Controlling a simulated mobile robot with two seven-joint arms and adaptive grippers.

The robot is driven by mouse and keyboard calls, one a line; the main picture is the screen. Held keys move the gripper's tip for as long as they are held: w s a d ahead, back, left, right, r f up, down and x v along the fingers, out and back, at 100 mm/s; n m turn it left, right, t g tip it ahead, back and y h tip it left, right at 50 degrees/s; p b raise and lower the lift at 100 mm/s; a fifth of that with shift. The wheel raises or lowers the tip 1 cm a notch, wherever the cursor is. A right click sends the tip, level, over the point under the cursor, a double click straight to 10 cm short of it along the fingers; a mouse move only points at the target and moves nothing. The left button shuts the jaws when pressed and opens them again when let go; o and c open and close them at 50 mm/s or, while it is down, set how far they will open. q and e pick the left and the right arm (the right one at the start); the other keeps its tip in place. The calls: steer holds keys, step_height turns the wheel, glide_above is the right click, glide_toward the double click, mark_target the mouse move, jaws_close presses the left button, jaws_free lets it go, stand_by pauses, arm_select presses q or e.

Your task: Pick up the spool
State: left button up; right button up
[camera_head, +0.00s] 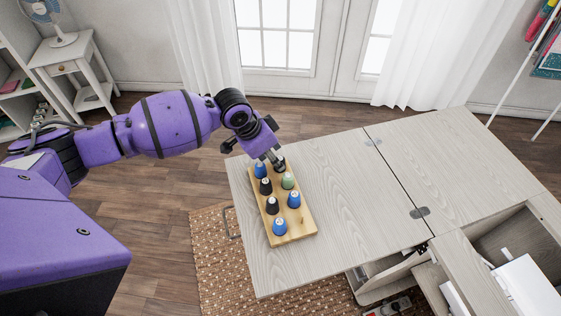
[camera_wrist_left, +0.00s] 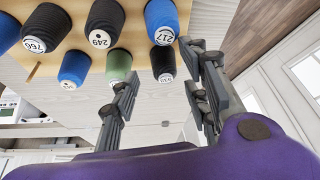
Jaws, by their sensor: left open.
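A wooden rack (camera_head: 308,232) on the table holds several upright spools of blue, black and green thread. My left gripper (camera_head: 272,160) is over the rack's far end, open, fingers pointing down. A black spool (camera_head: 281,166) at the far right corner is partly hidden by the fingers. In the left wrist view, this black spool (camera_wrist_left: 163,62) shows between the two open fingers (camera_wrist_left: 165,82), with no visible grip on it. The green spool (camera_wrist_left: 118,65) stands beside it, close to one finger. The blue spool marked 217 (camera_wrist_left: 160,20) stands on its other side. My right gripper is not in view.
The pale wooden tabletop (camera_head: 350,200) is clear around the rack. Open compartments (camera_head: 480,260) of the cabinet lie at the lower right. A woven rug (camera_head: 215,270) is on the floor. A white side table (camera_head: 75,60) with a fan (camera_head: 45,12) stands at far left.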

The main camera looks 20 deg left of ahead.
arm_select(q)
steer(key=x, duration=0.4)
steer(key=shift+d+r, duration=0.1)
steer(key=shift+d, duration=0.05)
steer(key=shift+w+d+f, duration=0.1)
steer(key=shift+f, duration=0.2)
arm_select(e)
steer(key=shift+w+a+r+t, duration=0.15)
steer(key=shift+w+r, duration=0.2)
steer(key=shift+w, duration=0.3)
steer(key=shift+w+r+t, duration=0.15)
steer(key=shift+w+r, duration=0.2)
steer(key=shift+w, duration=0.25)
